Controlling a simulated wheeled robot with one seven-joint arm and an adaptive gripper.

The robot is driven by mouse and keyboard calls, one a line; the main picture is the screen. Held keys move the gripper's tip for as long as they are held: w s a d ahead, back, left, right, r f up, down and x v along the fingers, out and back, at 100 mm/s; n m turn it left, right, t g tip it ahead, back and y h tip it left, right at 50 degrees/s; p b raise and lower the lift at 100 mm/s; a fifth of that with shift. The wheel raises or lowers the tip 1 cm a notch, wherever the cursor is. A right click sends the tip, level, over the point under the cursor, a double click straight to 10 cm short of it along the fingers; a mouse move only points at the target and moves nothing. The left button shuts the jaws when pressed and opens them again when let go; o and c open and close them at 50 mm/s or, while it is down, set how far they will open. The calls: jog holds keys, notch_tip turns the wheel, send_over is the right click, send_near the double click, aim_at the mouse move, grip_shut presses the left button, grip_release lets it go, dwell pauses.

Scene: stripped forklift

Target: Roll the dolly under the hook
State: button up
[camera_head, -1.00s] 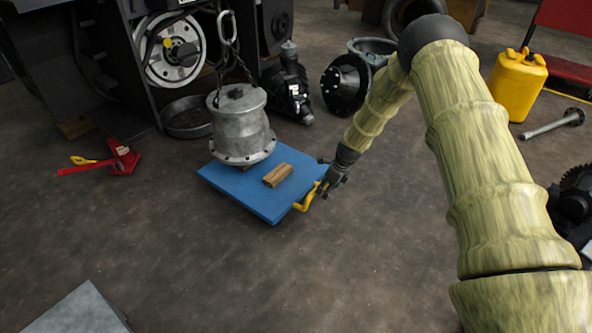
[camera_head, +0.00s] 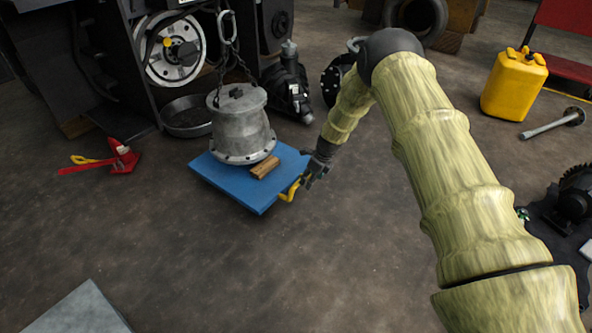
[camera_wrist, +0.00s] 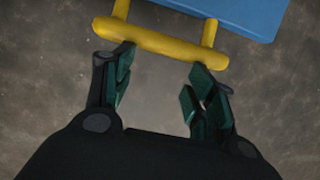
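The dolly is a flat blue platform (camera_head: 228,185) with a yellow handle (camera_head: 290,191) at its right corner. A grey flanged metal cylinder (camera_head: 241,125) is over the dolly's far part; I cannot tell whether it rests or hangs. Chains run from it up to a large metal link or hook (camera_head: 227,26). A wooden block (camera_head: 265,167) lies on the dolly beside the cylinder. My gripper (camera_head: 313,177) is at the handle. In the wrist view, my gripper (camera_wrist: 163,72) has its fingers apart, with the yellow bar (camera_wrist: 160,43) across their tips, and the blue deck (camera_wrist: 245,15) beyond.
A dark pan (camera_head: 187,117) and a dark machine part (camera_head: 290,88) stand behind the dolly, near the stripped forklift (camera_head: 115,65). A red jack-like tool (camera_head: 123,160) lies to the left. A yellow can (camera_head: 514,85) stands at right.

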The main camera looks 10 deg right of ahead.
jog(key=shift+w+a+r, duration=0.1)
jog(key=shift+w+a, duration=1.25)
jog(key=shift+w, duration=0.3)
jog(key=shift+s+d+r+p, duration=0.15)
jog(key=shift+s+d+p, duration=0.2)
jog(key=shift+s+d, duration=0.1)
jog(key=shift+s+d+p, duration=2.15)
jog(key=shift+s+d, duration=0.05)
jog(key=shift+s, duration=0.55)
notch_tip(320, 180, up, 9)
jog(key=p, duration=0.7)
